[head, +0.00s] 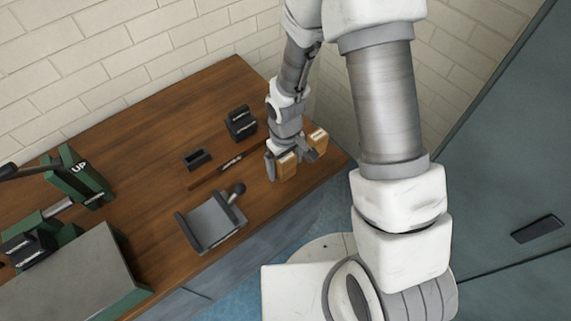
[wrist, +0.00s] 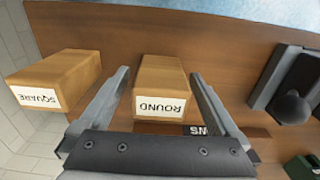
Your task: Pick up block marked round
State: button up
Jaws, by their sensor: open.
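The wooden block marked ROUND (wrist: 160,75) stands on the brown table, its white label facing the wrist camera. In the head view the same block (head: 286,167) is partly hidden by my gripper. My gripper (wrist: 159,82) is open, with one finger on each side of the round block; I cannot tell whether either finger touches it. In the head view my gripper (head: 289,158) is low over the table's right end. A second wooden block marked SQUARE (wrist: 58,75) stands to the left in the wrist view, outside the fingers; it also shows in the head view (head: 319,138).
A grey fixture with a black knob (head: 210,222) sits at the table's front. Black bins (head: 241,123) and a small dark tray (head: 197,159) lie left of my gripper. A green press marked UP (head: 78,178) stands farther left. The brick wall (head: 120,45) is behind.

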jog(key=c, duration=1.5)
jog(key=shift+r, duration=0.1)
